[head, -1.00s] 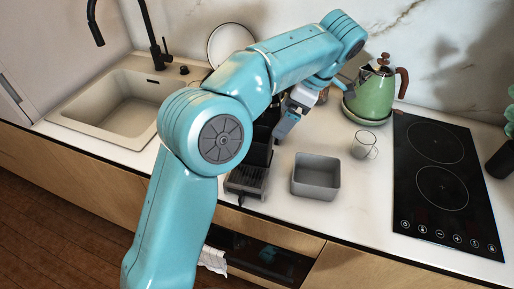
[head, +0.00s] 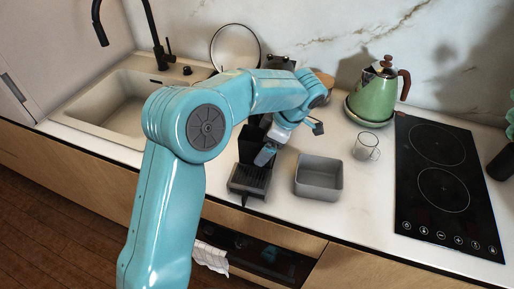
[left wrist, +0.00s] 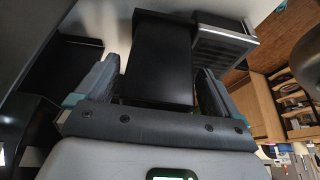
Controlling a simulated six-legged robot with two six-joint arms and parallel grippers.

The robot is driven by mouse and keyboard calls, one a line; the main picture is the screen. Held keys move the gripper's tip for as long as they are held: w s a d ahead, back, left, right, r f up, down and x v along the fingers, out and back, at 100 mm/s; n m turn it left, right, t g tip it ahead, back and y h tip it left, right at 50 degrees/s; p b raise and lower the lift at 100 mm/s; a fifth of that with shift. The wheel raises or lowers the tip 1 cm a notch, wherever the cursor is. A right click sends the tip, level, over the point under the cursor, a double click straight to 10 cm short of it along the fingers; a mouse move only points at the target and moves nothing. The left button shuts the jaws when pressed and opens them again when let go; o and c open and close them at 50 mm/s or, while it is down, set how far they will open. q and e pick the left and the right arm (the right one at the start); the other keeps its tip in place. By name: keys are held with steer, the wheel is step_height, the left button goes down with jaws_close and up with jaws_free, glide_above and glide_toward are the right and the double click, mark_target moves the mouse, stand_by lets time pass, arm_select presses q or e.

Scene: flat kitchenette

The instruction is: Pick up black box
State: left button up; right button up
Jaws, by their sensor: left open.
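A tall black box (left wrist: 160,62) fills the middle of the left wrist view, between the two spread fingers of my left gripper (left wrist: 155,88). Both fingers stand beside the box, and I cannot tell whether either touches it. In the head view the left gripper (head: 267,154) points down at the black box (head: 251,146), which stands at the back of a dark base with a slatted tray (head: 249,182). My arm and gripper hide part of the box there. My right gripper is not in view.
A grey open container (head: 318,180) stands right of the slatted tray. A clear glass mug (head: 367,147), a green kettle (head: 374,97) and a black cooktop (head: 440,175) are farther right. The sink (head: 115,105) is at the left.

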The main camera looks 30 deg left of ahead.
arm_select(q)
steer(key=shift+w, duration=0.15)
steer(key=c, duration=1.1)
steer(key=shift+o, duration=0.2)
steer(key=shift+d, duration=0.1)
